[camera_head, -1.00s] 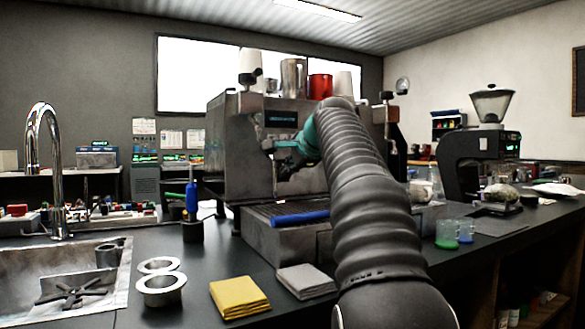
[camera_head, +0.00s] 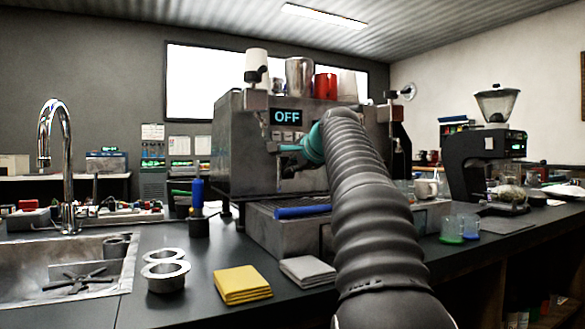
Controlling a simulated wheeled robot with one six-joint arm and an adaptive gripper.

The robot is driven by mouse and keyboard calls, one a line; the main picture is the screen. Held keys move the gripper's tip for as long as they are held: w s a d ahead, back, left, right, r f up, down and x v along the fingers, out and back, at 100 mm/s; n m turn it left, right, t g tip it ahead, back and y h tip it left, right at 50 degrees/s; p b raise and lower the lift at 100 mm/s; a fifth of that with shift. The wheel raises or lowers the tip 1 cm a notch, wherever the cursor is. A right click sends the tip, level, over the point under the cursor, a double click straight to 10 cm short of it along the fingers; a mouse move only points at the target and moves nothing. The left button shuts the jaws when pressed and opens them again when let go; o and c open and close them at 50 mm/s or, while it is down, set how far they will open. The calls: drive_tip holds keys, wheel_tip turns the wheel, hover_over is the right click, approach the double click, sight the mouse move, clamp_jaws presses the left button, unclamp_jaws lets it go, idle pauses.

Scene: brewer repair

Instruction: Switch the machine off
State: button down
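The espresso machine (camera_head: 232,165) is a large grey metal box on the dark counter. Its small display (camera_head: 287,116) shows "OFF" in light blue letters. A row of small buttons (camera_head: 283,135) sits just below the display. My gripper (camera_head: 284,160) is at the machine's front, just below the buttons, beyond the teal wrist. It looks small and dark against the machine, and I cannot tell whether its fingers are open or shut or touch anything. My grey ribbed arm hides the right part of the machine's front.
Cups and a steel jug (camera_head: 299,77) stand on the machine. The sink (camera_head: 110,255) is left; a grinder (camera_head: 470,160) stands right.

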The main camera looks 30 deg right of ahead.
drive_tip(key=shift+w+r+p, duration=0.1)
drive_tip(key=shift+r+p, duration=0.5)
drive_tip(key=r+p+v, duration=0.1)
drive_tip(key=v, duration=1.3)
drive_tip(key=shift+w+r+p, duration=0.3)
drive_tip(key=shift+w+r, duration=0.05)
drive_tip(key=shift+w, duration=0.05)
